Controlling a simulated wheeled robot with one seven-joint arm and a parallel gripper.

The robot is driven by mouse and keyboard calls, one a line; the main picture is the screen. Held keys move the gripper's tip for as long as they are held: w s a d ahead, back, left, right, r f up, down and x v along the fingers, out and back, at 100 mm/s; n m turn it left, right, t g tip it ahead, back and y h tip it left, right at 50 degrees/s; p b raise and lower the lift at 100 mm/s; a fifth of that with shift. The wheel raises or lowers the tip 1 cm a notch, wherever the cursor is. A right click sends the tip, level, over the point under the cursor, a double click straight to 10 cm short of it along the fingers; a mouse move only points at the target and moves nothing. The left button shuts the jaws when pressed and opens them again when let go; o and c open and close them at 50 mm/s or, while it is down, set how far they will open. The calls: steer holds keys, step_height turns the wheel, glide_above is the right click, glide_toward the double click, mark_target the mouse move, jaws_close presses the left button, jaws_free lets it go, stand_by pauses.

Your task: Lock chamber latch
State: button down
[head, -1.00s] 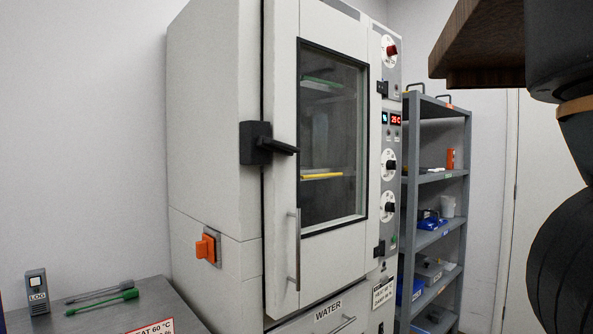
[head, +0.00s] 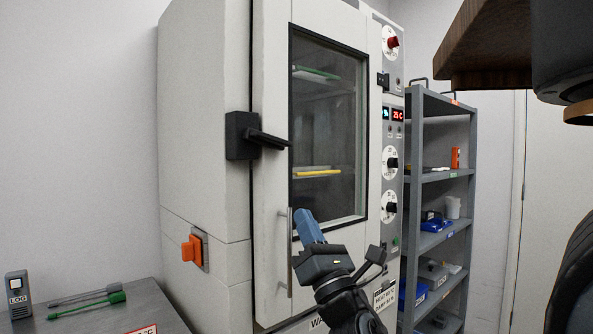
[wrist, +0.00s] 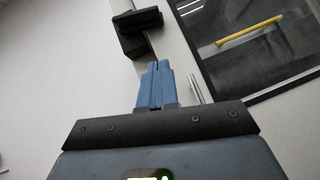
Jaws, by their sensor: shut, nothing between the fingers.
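The black chamber latch (head: 243,136) sits on the left edge of the white chamber door (head: 270,200). Its handle sticks out to the right, roughly level, with a slight downward slope. The latch also shows at the top of the wrist view (wrist: 135,32). The door looks closed against the body. My gripper (head: 305,218) is in front of the lower door, below and to the right of the latch. Its blue fingers are shut together and empty, and they point up toward the latch in the wrist view (wrist: 156,68). They look apart from the latch.
A vertical door bar (head: 289,250) stands just left of my gripper. An orange switch (head: 192,250) is on the chamber's side. A metal table (head: 90,310) is at lower left, and a grey shelf rack (head: 440,175) stands right of the chamber. Open air lies before the latch.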

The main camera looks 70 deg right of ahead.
mark_target(269, 139)
steer(key=w+d+r+p, duration=0.2)
steer(key=d+r+p, duration=0.1)
steer(key=r+p, duration=0.2)
steer(key=w+d+r+p, duration=0.2)
steer(key=d+r+p, duration=0.1)
steer(key=r+p, duration=0.3)
steer(key=shift+w+d, duration=0.15)
steer(key=shift+w, duration=0.1)
stand_by(0.3)
